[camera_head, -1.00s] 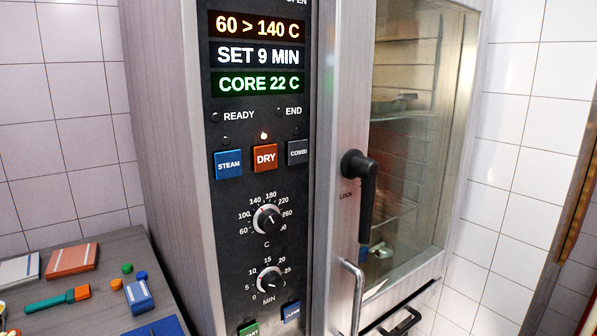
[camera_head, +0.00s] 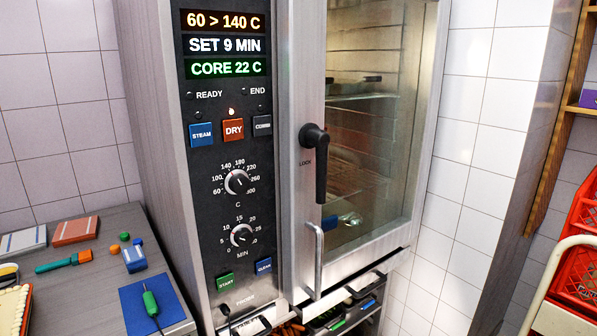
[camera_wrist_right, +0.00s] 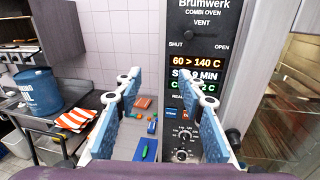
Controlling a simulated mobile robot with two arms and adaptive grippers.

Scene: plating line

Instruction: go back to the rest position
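The combi oven's control panel (camera_head: 228,150) is in the head view, left of the glass door (camera_head: 375,130). Its displays read 60 > 140 C, SET 9 MIN and CORE 22 C. The lamp above the orange DRY button (camera_head: 233,130) is lit. The black door handle (camera_head: 316,165) hangs down and the door looks shut. My right gripper (camera_wrist_right: 160,86) shows in the right wrist view, its two blue fingers wide apart with nothing held between them. The panel (camera_wrist_right: 190,75) is beyond the fingers. Neither gripper shows in the head view; my left gripper is out of sight.
A side table (camera_head: 85,225) left of the oven holds small items and a green-handled probe (camera_head: 150,303) on a blue mat. Red crates (camera_head: 580,255) stand at the far right. In the wrist view, a blue container (camera_wrist_right: 40,92) and striped cloth (camera_wrist_right: 76,119) are at the left.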

